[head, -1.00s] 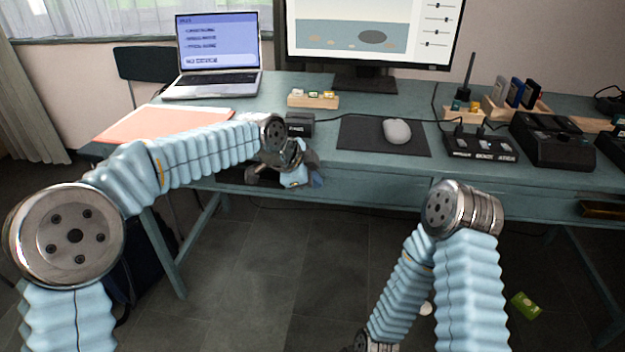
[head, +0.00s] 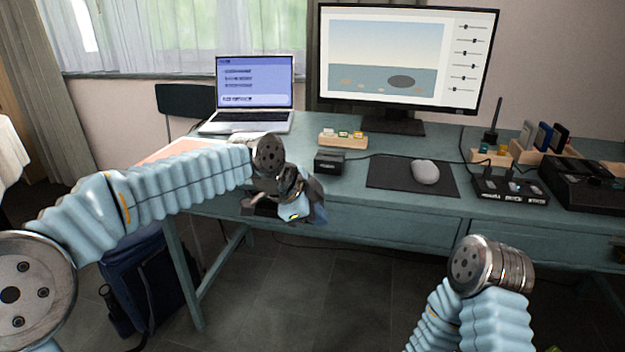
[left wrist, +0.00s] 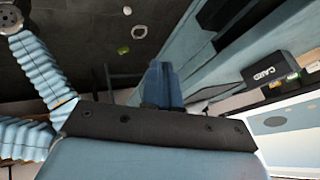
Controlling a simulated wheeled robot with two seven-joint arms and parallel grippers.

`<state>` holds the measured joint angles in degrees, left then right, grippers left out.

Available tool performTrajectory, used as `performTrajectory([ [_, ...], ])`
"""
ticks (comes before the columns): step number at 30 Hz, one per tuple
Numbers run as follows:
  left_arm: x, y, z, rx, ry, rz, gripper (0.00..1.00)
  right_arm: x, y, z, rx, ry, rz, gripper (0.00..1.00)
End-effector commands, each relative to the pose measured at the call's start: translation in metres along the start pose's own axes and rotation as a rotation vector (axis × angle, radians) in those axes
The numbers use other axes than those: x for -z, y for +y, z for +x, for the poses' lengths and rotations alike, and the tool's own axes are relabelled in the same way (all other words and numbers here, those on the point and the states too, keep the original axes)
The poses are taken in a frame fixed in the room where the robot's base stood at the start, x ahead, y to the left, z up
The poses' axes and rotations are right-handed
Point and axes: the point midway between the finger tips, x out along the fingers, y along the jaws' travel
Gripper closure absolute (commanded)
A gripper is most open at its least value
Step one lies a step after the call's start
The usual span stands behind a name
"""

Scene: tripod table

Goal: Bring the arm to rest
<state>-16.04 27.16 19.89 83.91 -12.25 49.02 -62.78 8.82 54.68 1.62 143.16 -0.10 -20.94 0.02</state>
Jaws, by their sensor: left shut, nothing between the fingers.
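My left arm (head: 170,183) comes in from the left, bent at a metal joint, and reaches to the desk's front edge. My left gripper (head: 300,208) hangs at the front of the desk, beside the drawer fronts, partly hidden by its own wrist. In the left wrist view its fingers (left wrist: 164,82) are together with nothing between them. My right arm (head: 480,300) is folded downward at the lower right, in front of the desk. Its gripper is outside the head view.
The blue-green desk (head: 335,195) holds a laptop (head: 250,95), a monitor (head: 400,60), a black box (head: 329,162), a mouse (head: 425,172) on a pad and a hub (head: 510,188). A dark blue bag (head: 150,280) stands below at the left. Floor between the arms is clear.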

Motion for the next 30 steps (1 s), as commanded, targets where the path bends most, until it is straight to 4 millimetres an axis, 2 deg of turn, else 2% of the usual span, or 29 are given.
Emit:
performTrajectory([
  [2,-0.028,0.013,0.036,-0.032,-0.012,-0.11,1.0,0.0,0.0,0.0,0.0,0.0,0.0,0.09],
  [5,-0.075,0.043,0.094,-0.07,-0.029,-0.328,1.0,0.0,0.0,0.0,0.0,0.0,0.0,0.09],
  [6,-0.097,0.06,0.117,-0.086,-0.038,-0.431,1.0,0.0,0.0,0.0,0.0,0.0,0.0,0.09],
  [8,-0.129,0.089,0.148,-0.105,-0.057,-0.591,1.0,0.0,0.0,0.0,0.0,0.0,0.0,0.09],
  [9,-0.15,0.111,0.166,-0.116,-0.072,-0.701,1.0,0.0,0.0,0.0,0.0,0.0,0.0,0.09],
  [11,-0.18,0.148,0.189,-0.13,-0.099,-0.867,1.0,0.0,0.0,0.0,0.0,0.0,0.0,0.09],
  [13,-0.213,0.196,0.21,-0.141,-0.137,-1.068,1.0,0.0,0.0,0.0,0.0,0.0,0.0,0.09],
  [15,-0.241,0.247,0.222,-0.144,-0.183,-1.266,1.0,0.0,0.0,0.0,0.0,0.0,0.0,0.09],
  [18,-0.27,0.313,0.227,-0.134,-0.25,-1.518,1.0,0.0,0.0,0.0,0.0,0.0,0.0,0.09],
  [21,-0.286,0.363,0.222,-0.115,-0.31,-1.709,1.0,0.0,0.0,0.0,0.0,0.0,0.0,0.09],
  [25,-0.295,0.399,0.215,-0.092,-0.358,-1.849,1.0,0.0,0.0,0.0,0.0,0.0,0.0,0.09],
  [30,-0.296,0.405,0.213,-0.085,-0.366,-1.876,1.0,0.0,0.0,0.0,0.0,0.0,0.0,0.09],
])
